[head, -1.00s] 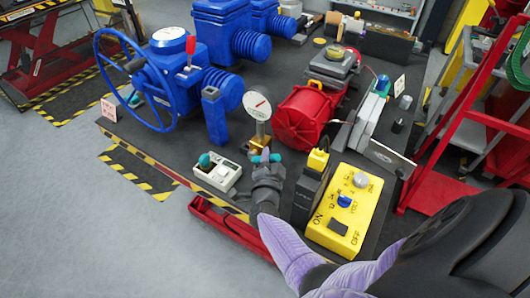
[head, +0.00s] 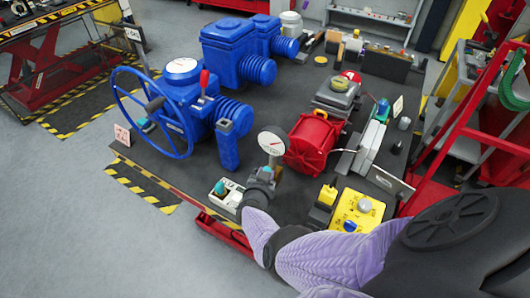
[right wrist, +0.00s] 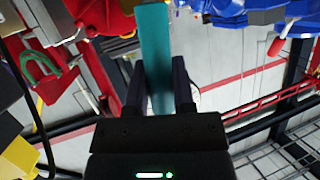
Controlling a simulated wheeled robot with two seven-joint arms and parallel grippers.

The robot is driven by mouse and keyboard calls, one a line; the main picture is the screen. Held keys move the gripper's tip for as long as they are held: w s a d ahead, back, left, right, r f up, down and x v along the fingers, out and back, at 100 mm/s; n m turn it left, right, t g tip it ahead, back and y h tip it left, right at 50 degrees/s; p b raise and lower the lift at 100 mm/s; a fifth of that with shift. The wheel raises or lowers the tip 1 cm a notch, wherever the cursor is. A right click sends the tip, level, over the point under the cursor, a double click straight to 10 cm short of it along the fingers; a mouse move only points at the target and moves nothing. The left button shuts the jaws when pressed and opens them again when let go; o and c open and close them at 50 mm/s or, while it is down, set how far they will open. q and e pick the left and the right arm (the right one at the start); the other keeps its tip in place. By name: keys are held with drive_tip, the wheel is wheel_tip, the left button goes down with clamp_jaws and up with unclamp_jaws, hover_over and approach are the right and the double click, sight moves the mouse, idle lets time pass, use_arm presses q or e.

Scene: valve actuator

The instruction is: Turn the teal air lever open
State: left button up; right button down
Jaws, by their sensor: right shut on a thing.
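The teal lever shows in the right wrist view (right wrist: 155,45) as a long flat bar running up between my fingers. My right gripper (right wrist: 157,85) is shut on it, one dark finger on each side. In the head view my right gripper (head: 264,174) is at the foot of the round white dial gauge (head: 271,142), and mostly hides the lever there. The lever's pivot and exact angle cannot be made out. My left gripper is not in view.
A small white box with a teal knob (head: 221,190) stands just left of my right gripper. A yellow control box (head: 357,215) lies to its right. A red drum (head: 313,143) and the blue valve actuator with a handwheel (head: 170,110) stand behind.

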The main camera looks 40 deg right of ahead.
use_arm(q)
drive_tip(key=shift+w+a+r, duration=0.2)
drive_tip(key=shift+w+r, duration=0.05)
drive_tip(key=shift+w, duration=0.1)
use_arm(e)
drive_tip(key=shift+w+a+n+g, duration=0.15)
drive_tip(key=shift+w+n+g, duration=0.1)
drive_tip(key=shift+n+g, duration=0.05)
drive_tip(key=shift+c, duration=2.2)
unclamp_jaws()
use_arm(q)
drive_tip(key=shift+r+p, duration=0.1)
drive_tip(key=shift+p, duration=0.2)
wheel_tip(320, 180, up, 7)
drive_tip(key=p, duration=0.6)
drive_tip(key=shift+p, duration=0.4)
use_arm(e)
drive_tip(key=v, duration=1)
